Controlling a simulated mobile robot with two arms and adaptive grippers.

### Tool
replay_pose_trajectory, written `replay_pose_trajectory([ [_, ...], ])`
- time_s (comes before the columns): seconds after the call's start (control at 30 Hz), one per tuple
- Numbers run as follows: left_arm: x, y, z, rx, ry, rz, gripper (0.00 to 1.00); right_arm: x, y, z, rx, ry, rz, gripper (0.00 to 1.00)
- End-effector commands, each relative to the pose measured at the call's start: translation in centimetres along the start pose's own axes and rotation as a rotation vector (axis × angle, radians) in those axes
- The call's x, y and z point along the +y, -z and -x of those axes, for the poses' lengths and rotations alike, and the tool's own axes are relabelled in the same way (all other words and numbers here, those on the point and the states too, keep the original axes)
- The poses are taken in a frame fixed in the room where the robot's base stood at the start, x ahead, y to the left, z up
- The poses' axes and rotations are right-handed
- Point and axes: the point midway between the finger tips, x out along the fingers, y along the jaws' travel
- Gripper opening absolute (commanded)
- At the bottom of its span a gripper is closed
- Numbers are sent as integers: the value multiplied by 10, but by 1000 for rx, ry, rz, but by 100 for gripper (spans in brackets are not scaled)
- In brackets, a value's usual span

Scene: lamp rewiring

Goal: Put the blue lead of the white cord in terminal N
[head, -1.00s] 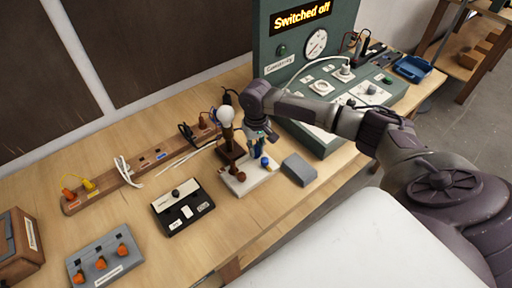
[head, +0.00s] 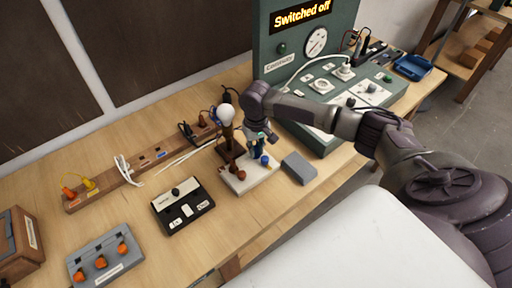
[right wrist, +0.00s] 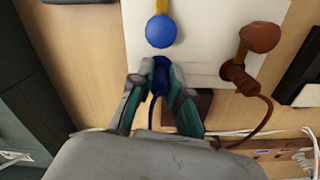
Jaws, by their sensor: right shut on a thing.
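My right gripper (head: 257,146) is at the white lamp base (head: 238,188), beside the lamp's dark post. In the right wrist view its two fingers (right wrist: 158,92) are shut on the blue lead (right wrist: 161,75), whose wire runs back between them. The lead's tip is at the edge of the white base, a little short of a terminal with a blue knob (right wrist: 160,31); I cannot tell whether they touch. No letter N is readable. My left gripper is not in view.
A bulb (head: 226,115) tops the lamp post. A grey block (head: 299,168) lies right of the base, and a black-and-cream box (head: 183,207) to its left. A wooden strip with sockets (head: 140,170) is behind. The green panel (head: 300,75) reads "Switched off".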

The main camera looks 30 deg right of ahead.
Motion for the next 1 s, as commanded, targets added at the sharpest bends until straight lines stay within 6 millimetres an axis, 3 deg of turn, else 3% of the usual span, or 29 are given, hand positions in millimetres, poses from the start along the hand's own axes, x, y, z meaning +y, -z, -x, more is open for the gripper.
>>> replay_pose_trajectory([
  [0.03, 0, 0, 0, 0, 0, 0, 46, 0, 0, -1, 0, 0, 0, 0],
  [0.07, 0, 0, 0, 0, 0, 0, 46, 0, 0, -1, 0, 0, 0, 20],
  [0.1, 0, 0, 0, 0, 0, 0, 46, 0, 0, 0, 0, 0, 0, 27],
  [0.23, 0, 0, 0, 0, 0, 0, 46, 0, 0, 0, 0, 0, 0, 46],
  [0.63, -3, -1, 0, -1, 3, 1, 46, 0, 1, 9, 2, 0, -1, 46],
  [1.0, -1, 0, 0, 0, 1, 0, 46, 0, 1, 83, 3, 2, 0, 46],
])
